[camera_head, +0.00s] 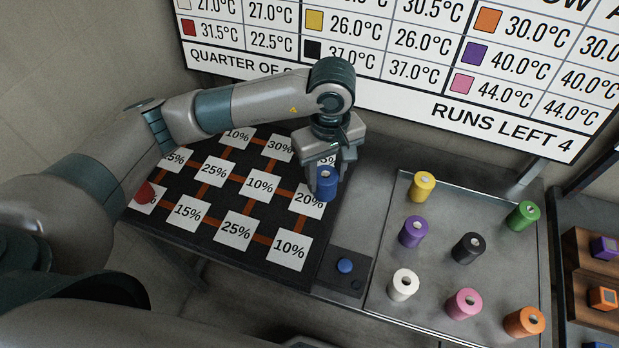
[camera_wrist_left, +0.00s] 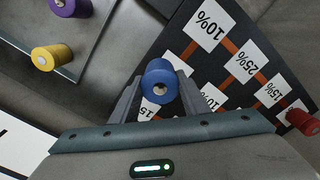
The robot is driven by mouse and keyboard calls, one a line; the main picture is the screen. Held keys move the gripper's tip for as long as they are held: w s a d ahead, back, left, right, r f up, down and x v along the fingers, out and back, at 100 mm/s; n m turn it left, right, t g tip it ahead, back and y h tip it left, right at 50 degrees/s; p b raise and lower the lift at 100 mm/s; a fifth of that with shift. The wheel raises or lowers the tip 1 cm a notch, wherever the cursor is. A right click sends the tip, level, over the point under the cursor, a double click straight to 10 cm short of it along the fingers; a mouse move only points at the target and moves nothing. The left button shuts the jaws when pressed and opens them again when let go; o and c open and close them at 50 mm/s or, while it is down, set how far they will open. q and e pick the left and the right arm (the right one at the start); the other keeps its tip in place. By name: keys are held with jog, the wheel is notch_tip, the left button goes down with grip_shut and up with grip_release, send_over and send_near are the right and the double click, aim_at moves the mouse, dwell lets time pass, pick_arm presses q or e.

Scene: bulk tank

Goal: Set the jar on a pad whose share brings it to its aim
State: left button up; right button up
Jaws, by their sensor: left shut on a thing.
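My left gripper (camera_head: 327,172) is shut on a blue jar (camera_head: 326,186) and holds it upright at the right edge of the dark pad board (camera_head: 205,228). The jar covers part of the 20% pad (camera_head: 306,204) in the head view; whether it touches cannot be told. In the left wrist view the blue jar (camera_wrist_left: 161,88) sits between the fingers. A red jar (camera_head: 145,193) stands on the leftmost pad, hiding its label. Other pads read 10%, 15%, 25% and 30%, joined by orange lines. My right gripper is not in view.
A tray (camera_head: 385,262) at right holds several jars, including yellow (camera_head: 423,186), purple (camera_head: 413,232) and white (camera_head: 403,285). A blue button (camera_head: 344,265) sits between board and tray. The wall sign (camera_head: 400,85) lists temperatures and reads "RUNS LEFT 4"; my arm covers part of it.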

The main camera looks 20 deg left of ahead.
pick_arm(q)
jog(key=a+f, duration=0.1)
jog(key=a, duration=0.1)
jog(key=w+a+f+p, duration=0.1)
jog(key=shift+a+f, duration=0.2)
jog(key=shift+a, duration=0.2)
jog(key=shift+s+f+p, duration=0.1)
jog(key=shift+f+p, duration=0.4)
jog(key=shift+p, duration=0.1)
notch_tip(320, 180, down, 2)
jog(key=shift+p, duration=0.65)
jog(key=shift+f, duration=0.5)
